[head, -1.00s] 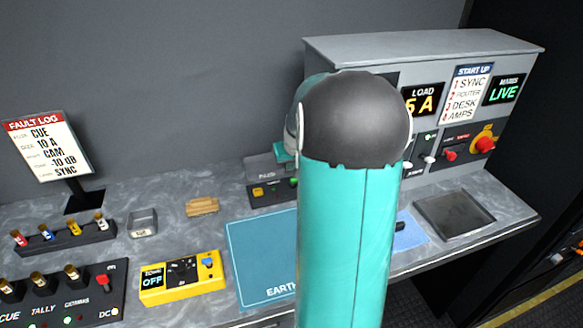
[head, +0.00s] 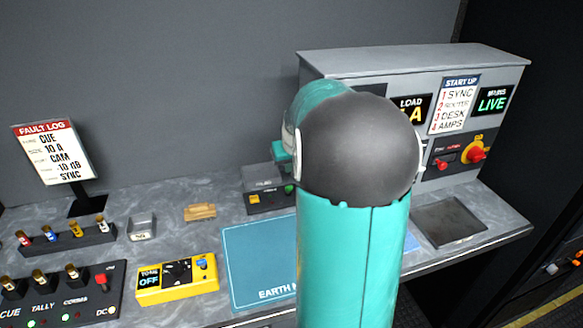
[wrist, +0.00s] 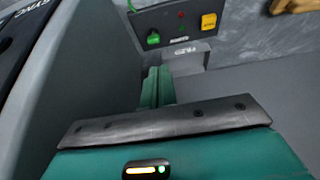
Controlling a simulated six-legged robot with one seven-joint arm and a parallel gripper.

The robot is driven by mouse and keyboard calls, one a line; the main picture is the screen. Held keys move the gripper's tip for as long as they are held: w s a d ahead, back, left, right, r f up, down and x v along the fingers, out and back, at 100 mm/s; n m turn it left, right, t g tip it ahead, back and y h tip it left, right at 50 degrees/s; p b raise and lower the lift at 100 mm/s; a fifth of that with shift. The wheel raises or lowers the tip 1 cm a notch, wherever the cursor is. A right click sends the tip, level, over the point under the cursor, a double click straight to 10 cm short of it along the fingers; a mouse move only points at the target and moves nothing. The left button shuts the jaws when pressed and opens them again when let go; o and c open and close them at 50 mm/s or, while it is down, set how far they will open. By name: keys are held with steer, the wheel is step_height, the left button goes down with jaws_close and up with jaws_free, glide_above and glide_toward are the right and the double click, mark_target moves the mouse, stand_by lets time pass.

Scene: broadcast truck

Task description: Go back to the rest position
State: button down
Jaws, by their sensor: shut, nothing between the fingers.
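My gripper (wrist: 157,88) shows in the wrist view with its teal fingers together and nothing between them. It points toward a small dark box (wrist: 178,30) with green and yellow buttons; I cannot tell the exact gap between them. In the head view my own arm fills the middle, and only a teal bit of the gripper (head: 281,151) shows at its left, beside the same box (head: 266,200). The arm is bent at its dark joint and covers part of the grey cabinet (head: 415,62).
A yellow tone box (head: 177,279), a blue mat (head: 256,255), a small metal tray (head: 141,228) and a wooden piece (head: 200,211) lie on the grey counter. A fault log sign (head: 55,152) stands at left. A dark tray (head: 449,221) lies at right before the cabinet.

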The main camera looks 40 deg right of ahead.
stand_by(0.4)
steer(key=s+a+r+n, duration=0.1)
steer(key=s+a+r, duration=0.15)
steer(key=a, duration=0.55)
steer(key=s+a+r+n, duration=0.1)
steer(key=a+r, duration=0.2)
steer(key=a, duration=0.4)
steer(key=s+a+r+n, duration=0.1)
steer(key=a+r, duration=0.2)
steer(key=a, duration=0.5)
steer(key=s+a+f+n+t+y, duration=0.1)
steer(key=s+a+n+y, duration=0.1)
steer(key=s+a, duration=1.1)
steer(key=shift+a+n, duration=0.3)
steer(key=shift+n, duration=0.1)
